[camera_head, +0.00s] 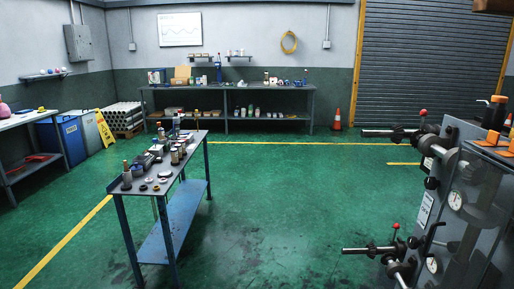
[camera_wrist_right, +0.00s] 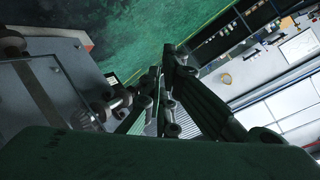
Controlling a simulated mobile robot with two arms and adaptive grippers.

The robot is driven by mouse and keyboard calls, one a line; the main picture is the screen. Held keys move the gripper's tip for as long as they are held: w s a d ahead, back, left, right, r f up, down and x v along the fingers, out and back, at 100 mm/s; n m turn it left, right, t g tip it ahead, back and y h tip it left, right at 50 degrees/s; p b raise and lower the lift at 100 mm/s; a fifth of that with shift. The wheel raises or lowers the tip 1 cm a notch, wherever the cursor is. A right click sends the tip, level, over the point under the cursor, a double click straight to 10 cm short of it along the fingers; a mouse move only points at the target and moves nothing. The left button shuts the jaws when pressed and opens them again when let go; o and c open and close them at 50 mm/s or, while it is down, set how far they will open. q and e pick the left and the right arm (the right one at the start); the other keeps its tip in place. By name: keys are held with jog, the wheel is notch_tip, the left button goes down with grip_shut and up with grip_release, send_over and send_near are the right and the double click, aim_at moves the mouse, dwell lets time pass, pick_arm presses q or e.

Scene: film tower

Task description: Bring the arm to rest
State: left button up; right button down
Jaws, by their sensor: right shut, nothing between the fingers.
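My right gripper (camera_wrist_right: 163,75) shows in the right wrist view, its dark green fingers reaching up from the bottom. The fingers are shut with nothing between them. The dark wrist housing fills the bottom of that view. Grey machine parts with round rods (camera_wrist_right: 110,103) show on the left of it, and I cannot tell how far they are from the fingers. Neither arm shows in the head view, and my left gripper is in no view.
A grey machine (camera_head: 465,200) with gauges and protruding rods stands at right. A narrow workbench (camera_head: 175,225) with small parts stands left of centre. A long bench (camera_head: 185,88) lines the back wall. Green floor between is clear.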

jog(key=s+a+f+n+g+y, duration=0.1)
jog(key=s+f+n+g, duration=0.2)
jog(key=s+f, duration=0.6)
jog(key=s+a+f+n+g+y+p, duration=0.15)
jog(key=s+f+n, duration=0.3)
jog(key=s, duration=0.95)
jog(key=s+a+f+n+g, duration=0.2)
jog(key=s+f+g, duration=0.2)
jog(key=s+f, duration=0.5)
jog(key=s+d+n+g, duration=0.1)
jog(key=s+n, duration=0.1)
jog(key=s, duration=0.8)
jog(key=s+d+f+n+g, duration=0.1)
jog(key=s+n+g, duration=0.1)
jog(key=s, duration=0.8)
jog(key=shift+d, duration=0.25)
jog(key=shift+f+g, duration=0.1)
jog(key=shift+g, duration=0.15)
